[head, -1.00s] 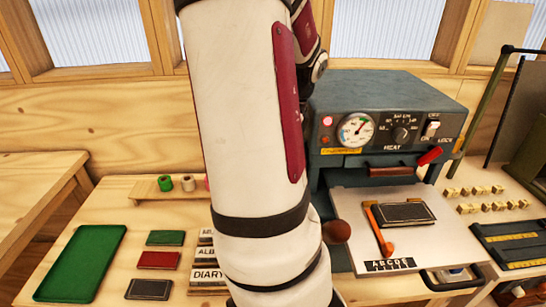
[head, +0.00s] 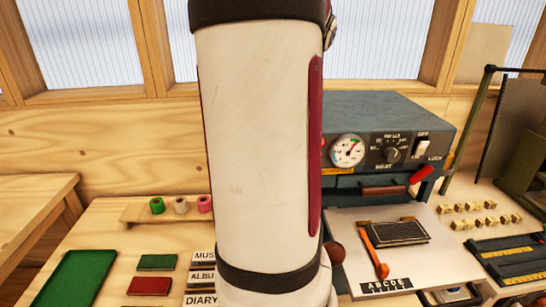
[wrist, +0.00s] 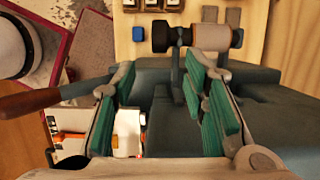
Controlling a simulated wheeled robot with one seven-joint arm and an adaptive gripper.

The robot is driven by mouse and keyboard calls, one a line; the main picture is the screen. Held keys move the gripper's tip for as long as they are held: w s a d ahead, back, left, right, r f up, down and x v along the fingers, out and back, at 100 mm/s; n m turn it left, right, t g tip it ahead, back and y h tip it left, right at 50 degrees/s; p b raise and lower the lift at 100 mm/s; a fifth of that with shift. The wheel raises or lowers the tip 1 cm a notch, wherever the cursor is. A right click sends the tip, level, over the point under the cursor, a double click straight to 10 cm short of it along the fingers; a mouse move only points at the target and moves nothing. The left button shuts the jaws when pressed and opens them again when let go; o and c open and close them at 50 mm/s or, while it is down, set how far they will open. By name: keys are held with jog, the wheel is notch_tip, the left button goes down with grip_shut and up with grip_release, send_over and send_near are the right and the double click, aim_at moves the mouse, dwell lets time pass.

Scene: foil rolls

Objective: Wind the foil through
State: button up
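In the wrist view my gripper (wrist: 163,105) is open, with green pads on both fingers and nothing between them. In the head view the grey-blue heated press (head: 400,118) has a gauge, dial, switch and red lever. A dark book (head: 400,232) lies on its plate beside an orange bar (head: 372,252). My arm hides part of the press, and my gripper is out of the head view.
Green (head: 157,205), white (head: 181,206) and pink (head: 205,204) spools stand on a wooden rack at left. A green tray (head: 75,280) and small books (head: 155,262) lie in front. A wooden-handled lever (wrist: 40,101) is left of my gripper in the wrist view.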

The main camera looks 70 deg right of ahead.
jog(key=shift+s+d+r, duration=0.1)
jog(key=shift+r, duration=0.45)
jog(key=w+a+r+g+h+b, duration=0.1)
jog(key=w+a+r+g+b, duration=0.1)
jog(key=w+g, duration=0.15)
jog(key=shift+t, duration=0.35)
jog(key=f, duration=1.4)
jog(key=shift+w+a, duration=0.15)
jog(key=shift+w, duration=0.25)
grip_shut()
